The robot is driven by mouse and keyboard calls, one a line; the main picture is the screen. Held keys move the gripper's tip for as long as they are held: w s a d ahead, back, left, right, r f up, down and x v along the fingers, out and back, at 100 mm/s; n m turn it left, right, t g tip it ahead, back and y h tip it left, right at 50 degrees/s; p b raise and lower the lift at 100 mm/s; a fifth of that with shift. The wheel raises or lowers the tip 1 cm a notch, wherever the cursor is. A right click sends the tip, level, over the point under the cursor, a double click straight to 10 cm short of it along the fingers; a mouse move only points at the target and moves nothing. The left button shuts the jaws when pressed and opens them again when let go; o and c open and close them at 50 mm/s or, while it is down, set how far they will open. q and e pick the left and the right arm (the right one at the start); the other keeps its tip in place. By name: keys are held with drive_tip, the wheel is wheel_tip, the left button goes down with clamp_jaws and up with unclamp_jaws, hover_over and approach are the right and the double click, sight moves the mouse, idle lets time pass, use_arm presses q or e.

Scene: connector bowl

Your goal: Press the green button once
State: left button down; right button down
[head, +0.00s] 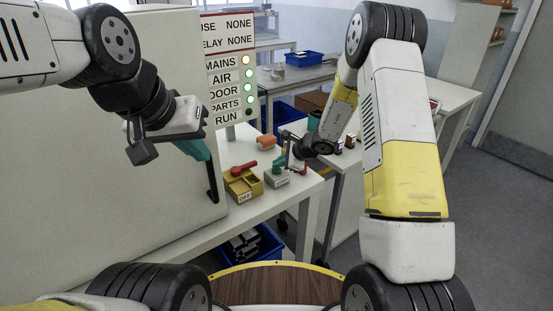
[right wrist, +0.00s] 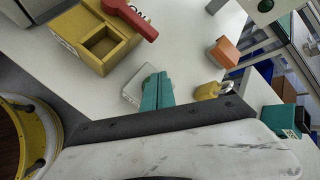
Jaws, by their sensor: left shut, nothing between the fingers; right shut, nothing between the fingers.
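A small light-grey box (head: 277,179) stands on the white bench, right of a yellow box, in the head view. In the right wrist view its pale top (right wrist: 134,91) shows beside the teal fingers of my right gripper (right wrist: 158,91). The fingers are shut, empty and close over the box; I cannot tell whether they touch it. They cover part of its top, and I cannot make out a green button there for certain. My left gripper (head: 203,157) is shut and empty, raised in front of the pale cabinet, well left of the box.
The yellow box (head: 243,184) has a red lever (head: 243,168) and an OFF label. An orange block (head: 264,142) and a yellow padlock (right wrist: 208,91) are nearby. The status panel (head: 229,70) has several lit lamps; RUN is dark. A blue bin (head: 251,251) is below.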

sight(279, 170)
drive_tip(key=shift+f, duration=0.25)
idle(0.4)
drive_tip(key=shift+r, duration=0.95)
drive_tip(key=shift+r, duration=2.5)
